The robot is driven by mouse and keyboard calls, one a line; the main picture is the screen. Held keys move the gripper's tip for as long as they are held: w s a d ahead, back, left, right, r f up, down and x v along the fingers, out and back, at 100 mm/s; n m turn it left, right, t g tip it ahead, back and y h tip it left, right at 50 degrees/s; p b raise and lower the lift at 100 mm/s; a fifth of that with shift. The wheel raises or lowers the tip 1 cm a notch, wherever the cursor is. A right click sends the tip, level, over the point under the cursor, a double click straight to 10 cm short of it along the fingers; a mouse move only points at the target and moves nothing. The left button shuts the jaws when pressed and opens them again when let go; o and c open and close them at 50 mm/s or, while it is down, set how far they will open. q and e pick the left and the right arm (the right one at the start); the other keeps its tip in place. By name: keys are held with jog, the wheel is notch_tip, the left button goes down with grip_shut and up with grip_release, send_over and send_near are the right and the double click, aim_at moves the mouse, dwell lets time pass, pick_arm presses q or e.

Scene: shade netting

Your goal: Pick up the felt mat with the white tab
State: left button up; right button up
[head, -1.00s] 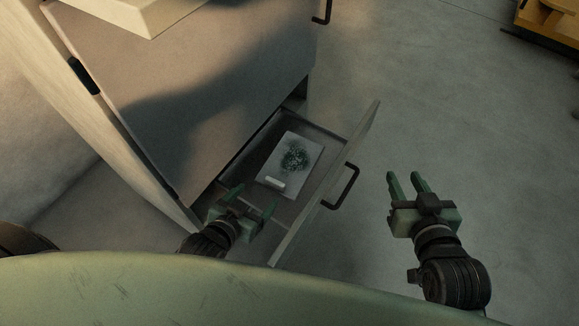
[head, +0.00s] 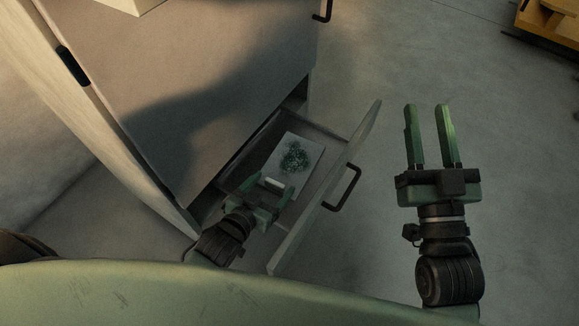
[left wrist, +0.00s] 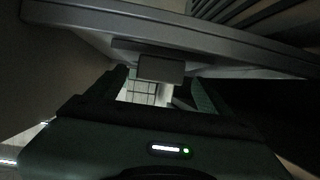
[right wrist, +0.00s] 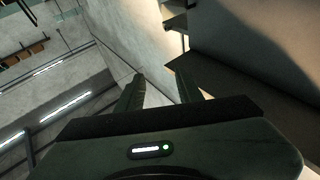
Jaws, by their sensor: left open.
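The felt mat (head: 299,152), a pale flat sheet with a dark green speckled patch, lies in the open drawer. Its white tab (head: 273,183) is at the near end. My left gripper (head: 275,184) is open, with its fingers on either side of the tab in the head view. I cannot tell whether they touch it. In the left wrist view, pale shapes show between the fingers, too dark to name surely. My right gripper (head: 426,107) is open and empty, in the air right of the drawer.
The drawer (head: 322,222) is pulled out of a grey cabinet (head: 190,90), and its front carries a black handle (head: 345,190). A pale box (head: 132,5) is at the cabinet's top. Open concrete floor (head: 480,90) lies to the right. A yellow-orange object (head: 548,22) is at the far right.

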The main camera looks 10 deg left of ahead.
pick_arm(q)
jog(key=shift+b+x, duration=0.35)
jog(key=shift+x, duration=0.9)
pick_arm(e)
jog(key=r+t, duration=0.1)
jog(key=s+r+t, duration=0.1)
jog(key=r, duration=0.1)
jog(key=s+r+y, duration=0.1)
jog(key=shift+s+r+t, duration=0.1)
jog(key=shift+r+t, duration=0.1)
jog(key=shift+t, duration=0.2)
pick_arm(q)
jog(key=c, duration=1.5)
jog(key=shift+r, duration=0.15)
